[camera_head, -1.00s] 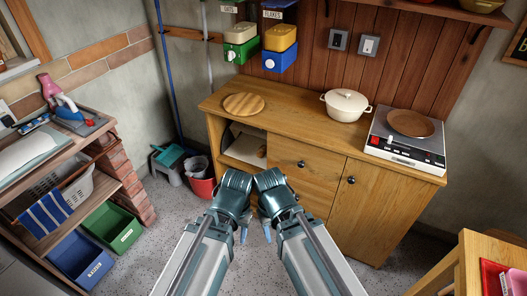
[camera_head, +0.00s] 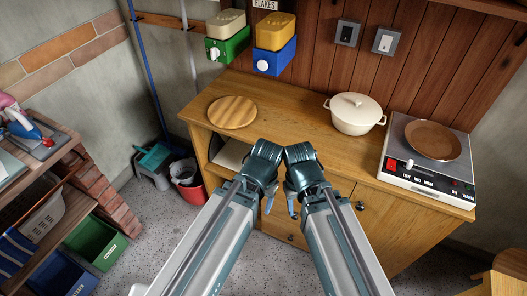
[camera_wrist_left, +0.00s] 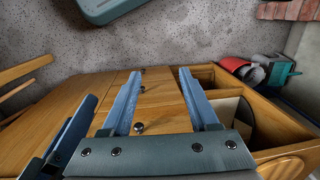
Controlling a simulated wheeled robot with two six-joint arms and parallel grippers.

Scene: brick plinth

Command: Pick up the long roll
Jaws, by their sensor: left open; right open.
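I cannot make out a long roll for certain in any view. The wooden cabinet (camera_head: 300,125) has an open compartment (camera_head: 229,154) at its left, partly hidden behind my left arm; a pale flat surface shows inside. The left wrist view also shows this compartment (camera_wrist_left: 232,108), with a pale panel and a dark rounded shape I cannot identify. My left gripper (camera_head: 268,206) is in front of the cabinet, pointing down; its spread, empty fingers show in the left wrist view (camera_wrist_left: 160,80). My right gripper (camera_head: 292,208) is close beside it, open, with nothing visible in it.
On the cabinet top are a round wooden board (camera_head: 231,112), a cream pot (camera_head: 356,113) and a hotplate (camera_head: 404,177) with a brown pan (camera_head: 433,140). A red bucket (camera_head: 188,188) stands left of the cabinet. A shelf unit (camera_head: 68,215) is at left.

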